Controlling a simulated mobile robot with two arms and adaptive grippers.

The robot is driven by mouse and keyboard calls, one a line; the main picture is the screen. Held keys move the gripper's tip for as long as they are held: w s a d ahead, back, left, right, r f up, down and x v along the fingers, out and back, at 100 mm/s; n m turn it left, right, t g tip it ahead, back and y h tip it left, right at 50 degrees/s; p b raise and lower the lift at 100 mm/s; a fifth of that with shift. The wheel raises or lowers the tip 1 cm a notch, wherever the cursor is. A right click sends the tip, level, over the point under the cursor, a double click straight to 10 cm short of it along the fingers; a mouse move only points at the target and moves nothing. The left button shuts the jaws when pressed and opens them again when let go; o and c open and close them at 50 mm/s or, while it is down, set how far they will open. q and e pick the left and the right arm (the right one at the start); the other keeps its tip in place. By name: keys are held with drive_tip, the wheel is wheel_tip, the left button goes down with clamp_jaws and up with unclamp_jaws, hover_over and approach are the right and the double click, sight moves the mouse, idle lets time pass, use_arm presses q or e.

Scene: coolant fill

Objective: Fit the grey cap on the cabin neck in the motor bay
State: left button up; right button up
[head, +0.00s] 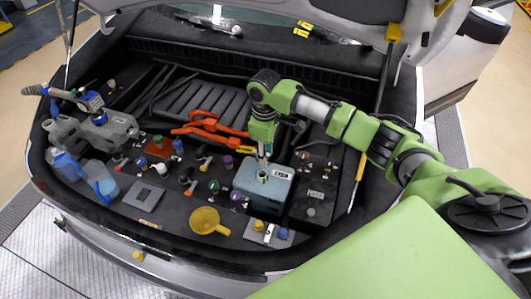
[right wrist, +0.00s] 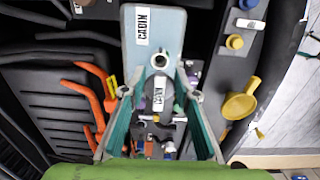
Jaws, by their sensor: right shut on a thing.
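The cabin tank is a grey-teal box (head: 264,191) with a white CABIN label, at the front right of the motor bay. It fills the upper middle of the right wrist view (right wrist: 172,25). My right gripper (head: 263,163) points down over the tank's left part. The fingers and cap hide most of the neck. I cannot tell whether the cap is seated on it or just above.
A yellow funnel (head: 206,221) lies left of the tank. The black FUSES box (head: 315,196) stands close on its right. Several small coloured caps are on the left. A grey can (head: 100,128) stands at the far left.

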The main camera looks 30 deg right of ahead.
use_arm(q)
drive_tip(key=shift+a, duration=0.15)
use_arm(e)
drive_tip(key=shift+s, duration=0.1)
drive_tip(key=shift+d+f, duration=0.1)
drive_tip(key=shift+f, duration=0.35)
drive_tip(key=b, duration=0.2)
hover_over(266, 178)
drive_tip(key=shift+w+d+f, duration=0.1)
drive_tip(key=shift+f, duration=1.15)
drive_tip(key=shift+w+d+f, duration=0.1)
drive_tip(key=shift+f, duration=1.1)
use_arm(q)
drive_tip(key=shift+w+a+f, duration=0.1)
drive_tip(key=shift+a+f, duration=0.1)
drive_tip(key=shift+f, duration=0.4)
drive_tip(key=shift+a+f, duration=0.15)
drive_tip(key=shift+f, duration=0.4)
drive_tip(key=shift+r, duration=0.3)
drive_tip(key=shift+r+p, duration=0.2)
drive_tip(key=shift+p, duration=0.15)
drive_tip(key=shift+r+p, duration=0.7)
drive_tip(key=shift+f+b, duration=0.5)
use_arm(e)
drive_tip(key=shift+f, duration=1.45)
